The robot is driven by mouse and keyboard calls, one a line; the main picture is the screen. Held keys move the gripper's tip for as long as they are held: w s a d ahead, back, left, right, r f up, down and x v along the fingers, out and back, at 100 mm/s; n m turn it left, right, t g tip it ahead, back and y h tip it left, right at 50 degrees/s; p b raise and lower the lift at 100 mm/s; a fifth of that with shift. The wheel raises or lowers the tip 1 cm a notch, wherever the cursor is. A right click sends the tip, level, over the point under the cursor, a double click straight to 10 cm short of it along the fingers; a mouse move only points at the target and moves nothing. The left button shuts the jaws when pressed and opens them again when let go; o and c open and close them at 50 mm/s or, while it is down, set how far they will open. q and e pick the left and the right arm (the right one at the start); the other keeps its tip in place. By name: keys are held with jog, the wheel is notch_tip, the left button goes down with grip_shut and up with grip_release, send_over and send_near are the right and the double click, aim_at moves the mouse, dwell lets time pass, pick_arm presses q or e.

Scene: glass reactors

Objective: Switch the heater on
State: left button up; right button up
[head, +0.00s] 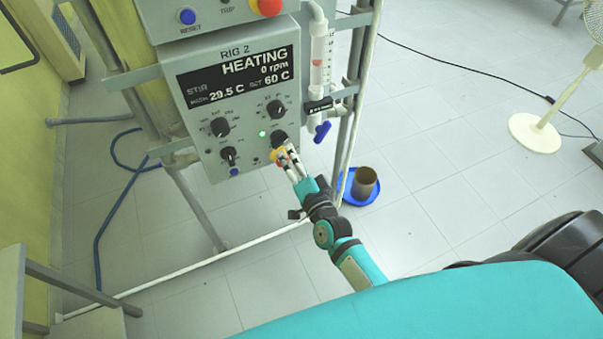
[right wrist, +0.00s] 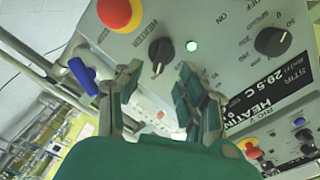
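The heater knob (right wrist: 160,50), black and labelled HEATER, is on the grey RIG 2 panel (head: 205,165); it also shows in the head view (head: 279,138). A green lamp (right wrist: 192,46) beside it is lit, also in the head view (head: 262,134). The display (head: 240,75) reads HEATING, 0 rpm, bath 29.5 C, set 60 C. My right gripper (right wrist: 158,72) is open and empty, its two fingertips apart just short of the knob; in the head view it is below the knob (head: 288,158). Contact with the knob cannot be seen. My left gripper is not in view.
A red button with a yellow collar (right wrist: 120,12) is close to the heater knob. Other black knobs (head: 219,127) are on the panel. A blue valve handle (head: 322,131) hangs to the right.

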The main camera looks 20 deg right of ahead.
jog(key=s, duration=0.6)
jog(key=shift+s, duration=0.4)
jog(key=shift+d, duration=0.1)
